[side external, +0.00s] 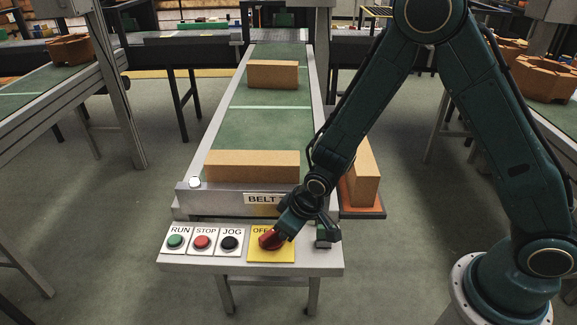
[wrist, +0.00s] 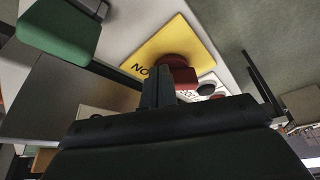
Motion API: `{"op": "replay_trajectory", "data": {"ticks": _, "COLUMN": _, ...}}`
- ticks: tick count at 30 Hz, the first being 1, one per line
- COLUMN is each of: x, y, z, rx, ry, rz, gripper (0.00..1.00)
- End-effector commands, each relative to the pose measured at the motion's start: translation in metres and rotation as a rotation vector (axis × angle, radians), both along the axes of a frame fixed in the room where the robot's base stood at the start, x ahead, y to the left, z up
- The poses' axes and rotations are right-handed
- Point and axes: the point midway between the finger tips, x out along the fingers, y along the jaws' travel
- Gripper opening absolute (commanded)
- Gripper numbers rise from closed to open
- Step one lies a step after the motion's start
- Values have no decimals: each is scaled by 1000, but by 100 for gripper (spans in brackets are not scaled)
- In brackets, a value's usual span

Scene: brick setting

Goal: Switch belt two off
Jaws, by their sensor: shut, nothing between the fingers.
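A yellow plate (side external: 284,256) sits at the right of the button panel, with "OFF" partly showing. The wrist view shows letters of "ON" on the same plate (wrist: 150,50). A red switch knob (side external: 268,240) stands on the plate; it also shows in the wrist view (wrist: 180,70). My gripper (side external: 284,234) is low over the plate, right beside the knob. In the wrist view its fingers (wrist: 158,86) are together and empty, next to the knob. I cannot tell whether they touch it. The belt label (side external: 262,199) reads "BELT"; its number is hidden.
RUN (side external: 176,241), STOP (side external: 202,242) and JOG (side external: 230,242) buttons are left of the plate. Bricks (side external: 252,166) (side external: 272,75) lie on the green belt (side external: 225,128). Another brick (side external: 364,175) stands right of the belt. A green block (wrist: 60,30) shows in the wrist view.

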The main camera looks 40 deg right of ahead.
Motion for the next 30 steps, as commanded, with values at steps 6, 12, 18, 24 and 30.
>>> {"op": "replay_trajectory", "data": {"ticks": 6, "x": 1, "y": -1, "z": 0, "rx": 0, "ry": -2, "rz": 7, "gripper": 0}}
{"op": "replay_trajectory", "data": {"ticks": 12, "x": 2, "y": -2, "z": 0, "rx": 0, "ry": -2, "rz": 7, "gripper": 0}}
{"op": "replay_trajectory", "data": {"ticks": 18, "x": 3, "y": -3, "z": 0, "rx": -1, "ry": -2, "rz": 6, "gripper": 0}}
{"op": "replay_trajectory", "data": {"ticks": 24, "x": 7, "y": -7, "z": 0, "rx": -2, "ry": -4, "rz": 3, "gripper": 0}}
{"op": "replay_trajectory", "data": {"ticks": 30, "x": 11, "y": -9, "z": 1, "rx": -1, "ry": -4, "rz": 5, "gripper": 0}}
